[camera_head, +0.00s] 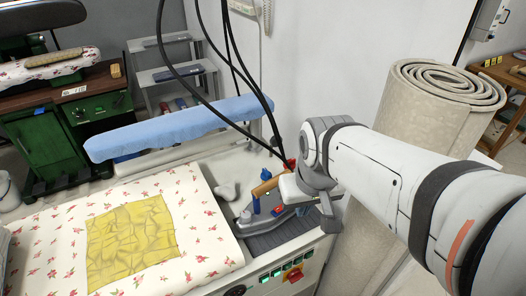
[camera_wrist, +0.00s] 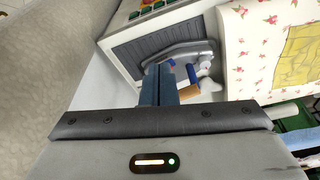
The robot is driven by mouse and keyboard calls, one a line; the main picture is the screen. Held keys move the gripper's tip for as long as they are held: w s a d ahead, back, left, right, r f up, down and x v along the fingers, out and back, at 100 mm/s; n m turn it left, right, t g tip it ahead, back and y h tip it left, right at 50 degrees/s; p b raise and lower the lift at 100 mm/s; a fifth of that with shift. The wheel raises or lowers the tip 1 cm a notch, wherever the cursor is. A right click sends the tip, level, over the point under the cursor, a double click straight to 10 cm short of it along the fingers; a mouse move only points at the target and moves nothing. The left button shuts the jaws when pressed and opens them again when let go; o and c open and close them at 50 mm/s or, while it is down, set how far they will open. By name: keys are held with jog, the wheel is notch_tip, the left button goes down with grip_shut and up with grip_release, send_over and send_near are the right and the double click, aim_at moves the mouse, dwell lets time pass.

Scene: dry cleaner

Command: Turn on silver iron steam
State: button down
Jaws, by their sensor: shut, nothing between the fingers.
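The silver iron (camera_head: 246,218) sits on a grey ribbed rest (camera_head: 268,242) at the right end of the pressing table. It has a brown handle (camera_head: 266,186) and blue parts; a small red part shows close to my gripper. My gripper (camera_head: 322,205) is over the right side of the rest, beside the iron, and hides part of it. In the wrist view the blue-grey fingers (camera_wrist: 158,72) are shut and empty, just in front of the iron (camera_wrist: 182,50). I cannot tell whether they touch it. The iron's steam state cannot be read.
A control panel (camera_head: 281,269) with green buttons and a red-yellow switch is on the table's front. Black cables hang above the iron. A yellow cloth (camera_head: 131,243) lies on the floral pad (camera_head: 202,232). A blue sleeve board (camera_head: 185,125) stands behind; a rolled carpet (camera_head: 415,130) is at right.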

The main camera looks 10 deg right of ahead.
jog(key=w+a+n+g, duration=0.1)
jog(key=w, duration=0.4)
jog(key=n+g+y+p, duration=0.1)
jog(key=n+g, duration=0.1)
jog(key=n, duration=0.2)
send_over(277, 208)
jog(key=d, duration=0.2)
jog(key=f, duration=0.1)
jog(key=shift+w+a+f, duration=0.15)
jog(key=shift+w+f, duration=0.05)
jog(key=shift+w, duration=0.25)
jog(key=shift+f, duration=0.1)
jog(key=f, duration=0.4)
jog(key=a+f, duration=0.1)
jog(key=f, duration=0.4)
jog(key=s+f+p, duration=0.1)
jog(key=f, duration=0.3)
jog(key=shift+a+f, duration=0.25)
jog(key=shift+f, duration=0.1)
